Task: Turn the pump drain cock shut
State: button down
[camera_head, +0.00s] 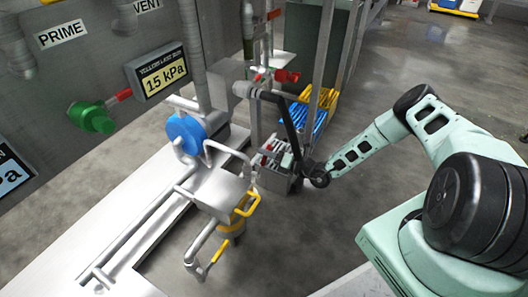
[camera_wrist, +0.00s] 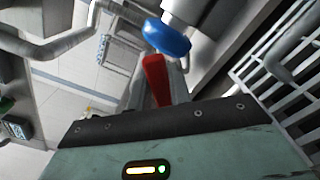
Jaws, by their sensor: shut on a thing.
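A red lever handle (camera_wrist: 154,72), which I take for the drain cock, stands between the grey fingers of my gripper (camera_wrist: 157,88) in the wrist view. The fingers are shut on it. Its lower part is hidden by the gripper's dark edge. Close beyond it is a blue rounded part (camera_wrist: 168,38) beside a pale cylinder. In the head view the pump has a blue round face (camera_head: 186,133) and stands on a white base. My arm reaches in from the right. Its hand and the held handle are hard to make out there.
A green valve handle (camera_head: 92,116) and a 15 kPa display (camera_head: 162,77) are on the wall panel. Blue and yellow crates (camera_head: 312,117) are behind my arm. A slatted grey frame (camera_wrist: 285,65) is at right.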

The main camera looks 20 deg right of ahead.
notch_tip(320, 180, down, 6)
jog(key=w+d+m+b, duration=0.1)
jog(key=m+b, duration=0.2)
jog(key=m, duration=0.5)
jog(key=shift+d, duration=0.4)
jog(key=shift+w, duration=0.1)
jog(key=c, duration=1.3)
grip_release()
jog(key=shift+r, duration=0.1)
jog(key=p+v, duration=0.5)
jog(key=v, duration=1.2)
jog(key=shift+d+p, duration=0.1)
jog(key=shift+p, duration=0.3)
jog(key=shift+r, duration=0.1)
